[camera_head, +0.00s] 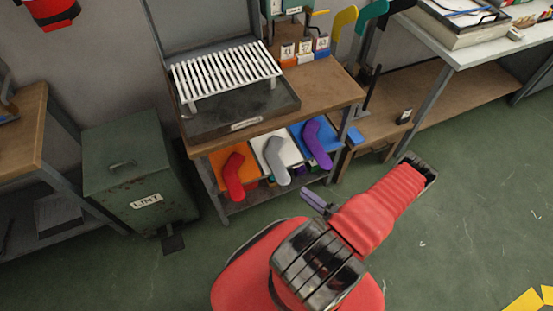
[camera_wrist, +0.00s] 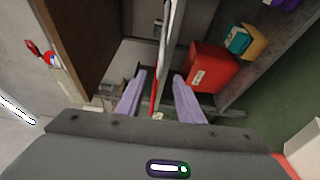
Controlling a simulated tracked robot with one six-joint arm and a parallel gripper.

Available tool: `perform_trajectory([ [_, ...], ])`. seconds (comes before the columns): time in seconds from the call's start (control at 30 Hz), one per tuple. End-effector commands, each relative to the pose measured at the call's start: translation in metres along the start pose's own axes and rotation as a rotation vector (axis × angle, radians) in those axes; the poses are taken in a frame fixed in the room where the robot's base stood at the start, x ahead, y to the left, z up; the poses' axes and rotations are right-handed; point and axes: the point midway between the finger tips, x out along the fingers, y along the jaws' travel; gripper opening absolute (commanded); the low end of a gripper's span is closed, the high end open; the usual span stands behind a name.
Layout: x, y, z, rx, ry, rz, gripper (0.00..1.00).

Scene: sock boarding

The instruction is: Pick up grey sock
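The grey sock (camera_head: 277,160) hangs over the front of a white panel (camera_head: 290,146) on the shelf below the bench top, between a red sock (camera_head: 235,175) and a purple sock (camera_head: 316,143). My gripper (camera_head: 316,200) shows lavender fingers below and right of the grey sock in the head view, apart from it. In the wrist view my gripper (camera_wrist: 158,92) is open, with a clear gap between its fingers. A thin upright panel edge with a red strip (camera_wrist: 155,100) shows between them. I cannot make out the grey sock there.
A green LINT bin (camera_head: 140,180) stands left of the bench. A white slatted rack (camera_head: 228,74) sits on the bench top (camera_head: 318,92). In the wrist view a red box (camera_wrist: 208,72) lies right of the fingers.

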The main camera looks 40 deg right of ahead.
Motion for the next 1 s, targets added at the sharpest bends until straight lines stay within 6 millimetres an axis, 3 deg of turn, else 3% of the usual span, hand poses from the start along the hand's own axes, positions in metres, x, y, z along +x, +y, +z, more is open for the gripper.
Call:
perform_trajectory([
  [0.47,0.0,-0.004,-0.002,0.015,-0.015,0.002,0.34],
  [1.0,0.048,-0.004,-0.002,0.015,-0.012,0.002,0.34],
])
